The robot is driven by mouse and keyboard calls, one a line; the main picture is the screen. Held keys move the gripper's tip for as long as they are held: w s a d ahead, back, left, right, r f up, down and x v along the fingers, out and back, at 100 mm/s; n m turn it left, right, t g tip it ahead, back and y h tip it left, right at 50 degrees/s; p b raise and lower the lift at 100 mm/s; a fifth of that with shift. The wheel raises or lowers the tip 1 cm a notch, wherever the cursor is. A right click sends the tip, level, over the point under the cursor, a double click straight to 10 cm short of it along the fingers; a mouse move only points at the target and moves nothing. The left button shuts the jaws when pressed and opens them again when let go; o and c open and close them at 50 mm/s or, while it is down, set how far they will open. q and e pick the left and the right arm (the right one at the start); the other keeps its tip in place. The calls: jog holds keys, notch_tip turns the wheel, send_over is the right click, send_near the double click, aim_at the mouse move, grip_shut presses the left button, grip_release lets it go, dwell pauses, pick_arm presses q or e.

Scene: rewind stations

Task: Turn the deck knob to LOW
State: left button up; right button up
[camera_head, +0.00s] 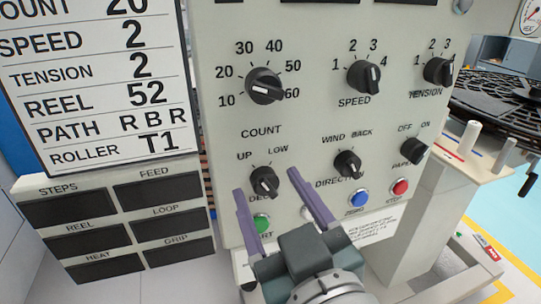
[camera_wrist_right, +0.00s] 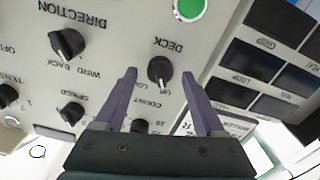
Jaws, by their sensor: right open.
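The deck knob (camera_head: 264,181) is a black knob with a white pointer mark on the pale panel, below the labels UP and LOW. It also shows in the wrist view (camera_wrist_right: 160,71), where its white mark appears to lie toward the UP label. My right gripper (camera_head: 267,184) is open, with its two purple fingers pointing at the panel. In the wrist view the fingertips (camera_wrist_right: 159,74) lie on either side of the knob with gaps. I cannot tell how far the tips are from the panel. The gripper partly covers the DECK label in the head view. My left gripper is out of view.
The direction knob (camera_head: 347,163) is right of the deck knob, and the count knob (camera_head: 264,86) is above. A green button (camera_head: 262,222) is close below, by the left finger. Blue (camera_head: 359,200) and red (camera_head: 400,187) buttons are to the right.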

jog(key=shift+w, duration=0.2)
jog(key=shift+c, duration=0.3)
grip_shut()
